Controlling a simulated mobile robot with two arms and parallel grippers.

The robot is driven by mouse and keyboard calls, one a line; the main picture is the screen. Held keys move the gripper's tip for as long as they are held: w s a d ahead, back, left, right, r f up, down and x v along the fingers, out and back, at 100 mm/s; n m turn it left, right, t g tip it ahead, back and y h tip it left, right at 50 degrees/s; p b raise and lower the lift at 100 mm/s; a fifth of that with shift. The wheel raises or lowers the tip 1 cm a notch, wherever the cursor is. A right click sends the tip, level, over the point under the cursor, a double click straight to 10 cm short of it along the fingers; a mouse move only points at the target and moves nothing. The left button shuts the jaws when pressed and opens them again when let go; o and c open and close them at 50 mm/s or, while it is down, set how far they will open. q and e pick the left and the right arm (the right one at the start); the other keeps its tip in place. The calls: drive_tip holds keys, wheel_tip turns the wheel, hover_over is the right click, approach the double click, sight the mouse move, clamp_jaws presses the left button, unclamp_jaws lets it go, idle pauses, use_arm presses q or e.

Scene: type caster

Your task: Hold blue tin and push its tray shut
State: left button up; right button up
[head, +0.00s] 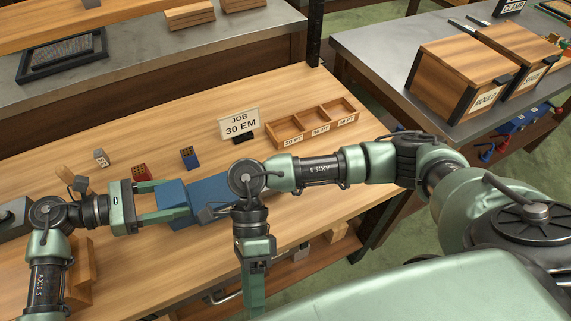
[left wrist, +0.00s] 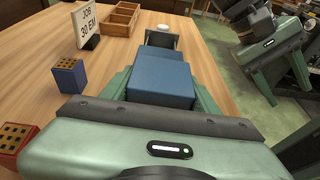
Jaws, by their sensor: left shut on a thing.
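The blue tin (head: 173,195) lies on the wooden bench, and my left gripper (head: 180,202) is shut on it from the left, one finger along each side. In the left wrist view the tin (left wrist: 160,82) sits between the fingers. A second blue section, seemingly its tray (left wrist: 162,53), sticks out at the far end, away from my left palm. In the head view the tray (head: 212,190) is partly covered by my right wrist. My right gripper (head: 256,285) points down past the tray's end, near the bench's front edge. I cannot tell its opening or whether it touches the tray.
A job card (head: 239,124) and a three-part wooden box (head: 312,124) stand behind the tin. A blue block (head: 188,157) and a red block (head: 141,172) with holes stand nearer. A grey bench (head: 375,45) with wooden bins is at right.

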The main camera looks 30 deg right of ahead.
drive_tip(key=w+d+r+t, duration=0.1)
drive_tip(key=w+d, duration=0.1)
drive_tip(key=w, duration=0.2)
drive_tip(key=w+d+r+t+h, duration=0.1)
drive_tip(key=w+d+t, duration=0.1)
drive_tip(key=w, duration=0.3)
drive_tip(key=w+d+t, duration=0.1)
drive_tip(key=w+d, duration=0.3)
drive_tip(key=shift+w+d+r+m+t+h, duration=0.25)
drive_tip(key=shift+r+m+t+h, duration=0.05)
drive_tip(key=shift+r+t+h, duration=0.1)
drive_tip(key=w+d+r+m+t+h, duration=0.25)
drive_tip(key=w+d+r+t, duration=0.25)
drive_tip(key=w+d+r, duration=0.5)
drive_tip(key=shift+n, duration=0.45)
drive_tip(key=f, duration=0.4)
drive_tip(key=w+f, duration=0.1)
drive_tip(key=f, duration=0.3)
drive_tip(key=d+f, duration=0.1)
drive_tip(key=f, duration=0.4)
drive_tip(key=shift+w, duration=0.3)
